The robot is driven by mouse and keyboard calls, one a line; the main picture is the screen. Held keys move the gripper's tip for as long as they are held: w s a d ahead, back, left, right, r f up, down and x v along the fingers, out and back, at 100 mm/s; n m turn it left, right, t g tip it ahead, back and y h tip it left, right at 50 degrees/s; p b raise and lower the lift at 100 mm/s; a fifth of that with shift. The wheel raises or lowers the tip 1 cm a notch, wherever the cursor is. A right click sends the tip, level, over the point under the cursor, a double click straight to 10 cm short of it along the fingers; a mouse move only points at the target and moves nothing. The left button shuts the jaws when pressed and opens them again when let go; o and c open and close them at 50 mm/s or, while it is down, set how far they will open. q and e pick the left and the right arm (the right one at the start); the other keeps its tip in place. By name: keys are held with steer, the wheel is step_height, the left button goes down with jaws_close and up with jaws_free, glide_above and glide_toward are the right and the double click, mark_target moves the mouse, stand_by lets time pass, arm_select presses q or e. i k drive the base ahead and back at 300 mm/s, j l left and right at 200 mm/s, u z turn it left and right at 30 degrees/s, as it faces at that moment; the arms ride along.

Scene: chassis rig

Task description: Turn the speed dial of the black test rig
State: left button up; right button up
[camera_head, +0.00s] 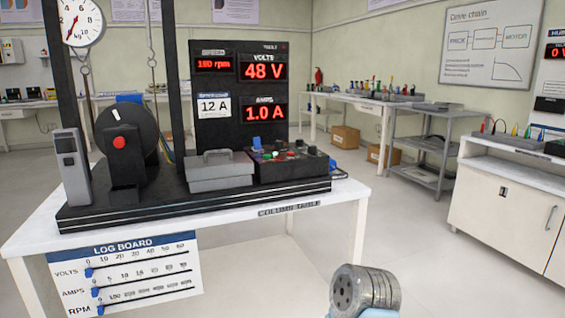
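The black test rig (110,215) stands on a white table. Its dark control box (293,170) sits at the right end of the base, with several small coloured knobs or buttons and dark knobs on top. I cannot tell which of these is the speed dial. The upright display panel (240,125) behind reads 150 rpm, 48 V and 1.0 A in red. A large black wheel (127,120) stands at the left, behind a black post with a red button (120,142).
A grey lidded box (218,172) sits directly left of the control box. A log board (130,275) hangs at the table's front. A round grey metal part (364,289) rises at the bottom edge; I cannot tell what it belongs to.

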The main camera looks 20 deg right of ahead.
mark_target(312, 149)
steer(key=l, duration=0.45)
steer(key=i+l+z, duration=0.15)
steer(key=l, duration=0.75)
steer(key=i+z, duration=0.05)
